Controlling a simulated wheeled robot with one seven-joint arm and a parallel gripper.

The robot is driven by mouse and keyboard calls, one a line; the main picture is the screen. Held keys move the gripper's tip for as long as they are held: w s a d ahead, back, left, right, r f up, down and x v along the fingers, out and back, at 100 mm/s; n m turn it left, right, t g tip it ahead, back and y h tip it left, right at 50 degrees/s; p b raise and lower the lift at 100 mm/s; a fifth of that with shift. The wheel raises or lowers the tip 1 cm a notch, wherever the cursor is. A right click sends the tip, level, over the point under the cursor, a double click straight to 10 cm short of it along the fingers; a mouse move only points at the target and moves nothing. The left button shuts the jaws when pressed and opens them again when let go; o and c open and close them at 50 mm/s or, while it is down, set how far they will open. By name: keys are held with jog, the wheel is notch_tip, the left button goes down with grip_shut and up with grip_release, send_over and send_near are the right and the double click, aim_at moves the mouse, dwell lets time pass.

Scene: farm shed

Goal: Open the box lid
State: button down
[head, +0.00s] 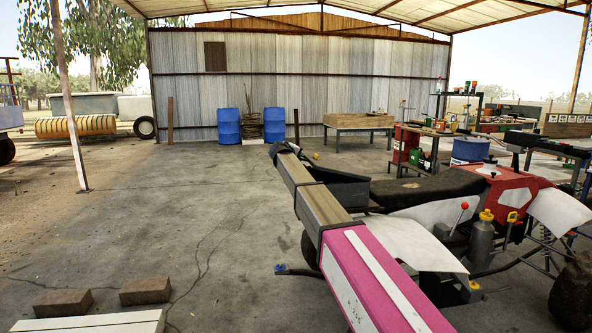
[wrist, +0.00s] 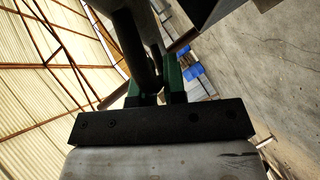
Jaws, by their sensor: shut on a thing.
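My gripper (wrist: 157,84) shows in the wrist view, with green fingers beyond a dark crossbar. It is shut on a dark, bar-like thing (wrist: 132,45) that runs up from between the fingers; I cannot tell whether this is part of the box lid. In the head view my arm reaches from the lower right toward the middle, and I cannot make out the fingers there. I cannot clearly pick out a box with a lid.
A red and white quad bike (head: 505,187) with a dark seat stands close on the right. Two bricks (head: 145,290) and a white slatted surface (head: 95,324) are at the lower left. Blue barrels (head: 228,125) stand by the back wall. The concrete floor left of my arm is mostly clear.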

jog(key=d+r, duration=0.1)
jog(key=r, duration=0.2)
jog(key=w+d+r+m+g+y, duration=0.1)
jog(key=d+r, duration=0.1)
jog(key=r, duration=0.1)
jog(key=d+r+y, duration=0.1)
jog(key=r, duration=0.2)
jog(key=shift+w+d+r+m, duration=0.15)
jog(key=shift+w+r+m, duration=0.1)
jog(key=shift+m, duration=0.15)
jog(key=w+d+r+m+g+y, duration=0.1)
jog(key=d+r, duration=0.3)
jog(key=d, duration=0.4)
jog(key=w+d+r+m+g+y, duration=0.1)
jog(key=w+d+r+y, duration=0.2)
jog(key=d, duration=0.6)
jog(key=w+d+r+m+g+y, duration=0.1)
jog(key=w+d+r+m+y, duration=0.1)
jog(key=d+r, duration=0.4)
jog(key=shift+w+d+r+y, duration=0.15)
jog(key=shift+w+d+y, duration=0.45)
jog(key=shift+d, duration=0.75)
jog(key=shift+s, duration=0.1)
jog(key=c, duration=1.2)
grip_release()
